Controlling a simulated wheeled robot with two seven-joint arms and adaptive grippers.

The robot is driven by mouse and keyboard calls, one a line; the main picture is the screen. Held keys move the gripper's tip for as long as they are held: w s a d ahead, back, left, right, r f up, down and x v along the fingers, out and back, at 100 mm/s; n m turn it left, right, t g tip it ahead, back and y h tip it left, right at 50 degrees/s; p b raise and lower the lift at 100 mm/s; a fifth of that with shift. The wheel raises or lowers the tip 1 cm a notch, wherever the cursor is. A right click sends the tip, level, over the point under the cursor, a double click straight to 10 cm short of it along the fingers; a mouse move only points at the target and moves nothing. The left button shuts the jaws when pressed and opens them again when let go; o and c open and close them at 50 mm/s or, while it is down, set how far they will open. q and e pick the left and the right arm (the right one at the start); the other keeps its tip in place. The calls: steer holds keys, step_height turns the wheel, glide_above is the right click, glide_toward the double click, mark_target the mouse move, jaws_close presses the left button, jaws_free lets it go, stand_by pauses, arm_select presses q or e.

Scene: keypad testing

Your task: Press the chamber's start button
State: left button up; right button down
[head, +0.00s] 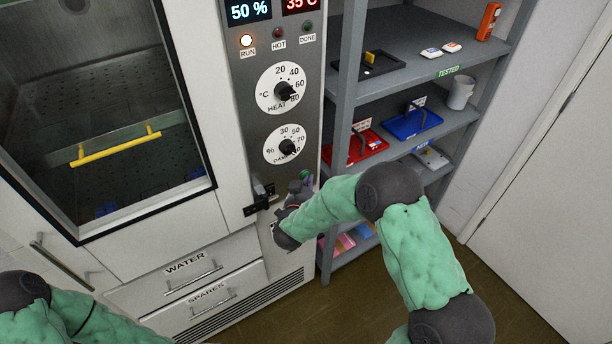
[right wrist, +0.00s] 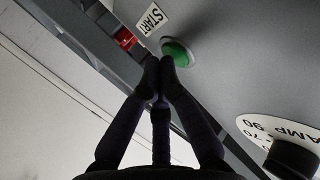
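The green start button (right wrist: 177,50) sits on the chamber's grey control panel (head: 250,100), beside a START label (right wrist: 151,18) in the right wrist view. In the head view a bit of the green button (head: 305,174) shows just past my right gripper (head: 299,186). In the right wrist view my right gripper (right wrist: 160,72) has its fingertips together, empty, right at the button's edge. I cannot tell whether they touch it. The RUN lamp (head: 246,41) glows; the HOT and DONE lamps look dark. My left arm shows at lower left, its gripper out of view.
Above the button are the damp dial (head: 286,147) and heat dial (head: 284,90). A black latch (head: 262,198) is left of my right gripper. A grey shelf rack (head: 352,90) with trays stands close on the right.

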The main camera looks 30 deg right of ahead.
steer(key=shift+s, duration=0.65)
steer(key=shift+s+d+p, duration=0.15)
steer(key=shift+s+p, duration=0.15)
steer(key=shift+s, duration=0.95)
steer(key=shift+s+d+p, duration=0.1)
steer(key=shift+s+p, duration=0.2)
steer(key=shift+s, duration=0.95)
